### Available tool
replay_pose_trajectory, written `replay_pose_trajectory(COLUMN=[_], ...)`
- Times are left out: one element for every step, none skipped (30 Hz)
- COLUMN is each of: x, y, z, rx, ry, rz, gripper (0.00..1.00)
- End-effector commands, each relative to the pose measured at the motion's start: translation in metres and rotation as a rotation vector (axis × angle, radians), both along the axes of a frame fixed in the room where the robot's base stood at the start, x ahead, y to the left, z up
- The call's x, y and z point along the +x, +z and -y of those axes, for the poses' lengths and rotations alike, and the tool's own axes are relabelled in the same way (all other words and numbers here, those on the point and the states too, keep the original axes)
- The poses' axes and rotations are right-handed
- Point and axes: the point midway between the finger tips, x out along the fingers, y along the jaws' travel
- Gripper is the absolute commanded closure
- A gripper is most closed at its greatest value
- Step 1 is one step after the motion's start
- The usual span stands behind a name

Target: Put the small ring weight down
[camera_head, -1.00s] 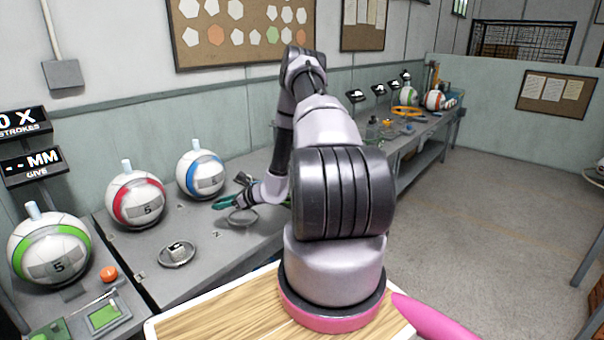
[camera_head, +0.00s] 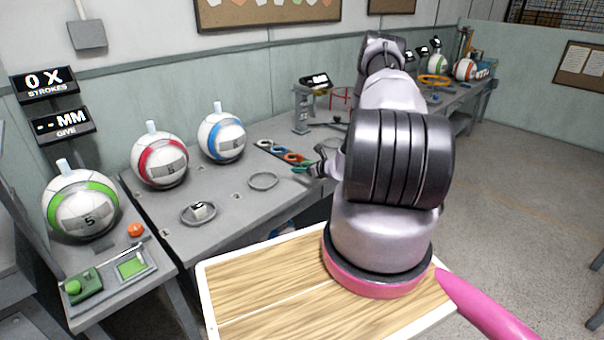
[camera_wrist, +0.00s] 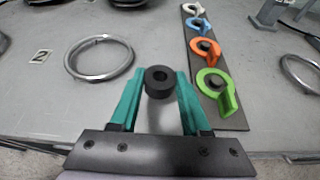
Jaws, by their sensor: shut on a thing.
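The small ring weight, a black ring with a hole through its middle (camera_wrist: 158,81), sits between the teal fingertips of my gripper (camera_wrist: 158,84) in the wrist view. The gripper is shut on it, above the grey bench top; how high cannot be told. In the head view my gripper (camera_head: 303,170) is over the bench, right of an empty metal ring (camera_head: 264,181); the weight is not clear there. That metal ring lies left of the fingers in the wrist view (camera_wrist: 76,70).
A dark strip with white, blue, orange and green tags (camera_wrist: 226,110) lies close right of the fingers. Another metal ring (camera_wrist: 287,67) lies farther right. Red (camera_head: 160,161) and blue (camera_head: 222,138) striped balls stand on the bench (camera_head: 228,200).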

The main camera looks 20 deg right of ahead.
Motion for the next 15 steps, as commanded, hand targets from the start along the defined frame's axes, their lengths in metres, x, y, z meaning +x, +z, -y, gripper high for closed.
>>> replay_pose_trajectory(x=[0.000,0.000,0.000,0.000,0.000,0.000,-0.001,0.000,0.000,0.000,0.000,0.000,0.000,0.000,0.000], y=[-0.003,-0.005,-0.010,-0.014,-0.019,-0.026,-0.030,-0.035,-0.040,-0.041,-0.042,-0.042,-0.042,-0.042,-0.042], z=[0.000,0.000,0.000,0.000,0.000,0.000,0.000,0.000,0.000,0.000,0.000,0.000,0.000,0.000,0.000], rx=[0.000,0.000,0.001,0.001,0.001,0.001,0.001,0.000,0.000,0.000,-0.001,-0.002,-0.002,-0.002,-0.002], ry=[0.000,0.000,0.000,0.000,0.000,0.000,0.000,0.000,0.000,0.000,0.000,0.001,0.001,0.001,0.001], rz=[0.001,0.001,0.000,-0.001,0.000,-0.001,-0.001,-0.001,-0.001,0.000,0.000,0.001,0.001,0.001,0.001], gripper=[1.00,1.00,1.00,1.00,1.00,1.00,1.00,1.00,1.00,1.00,1.00,1.00,1.00,1.00,1.00])
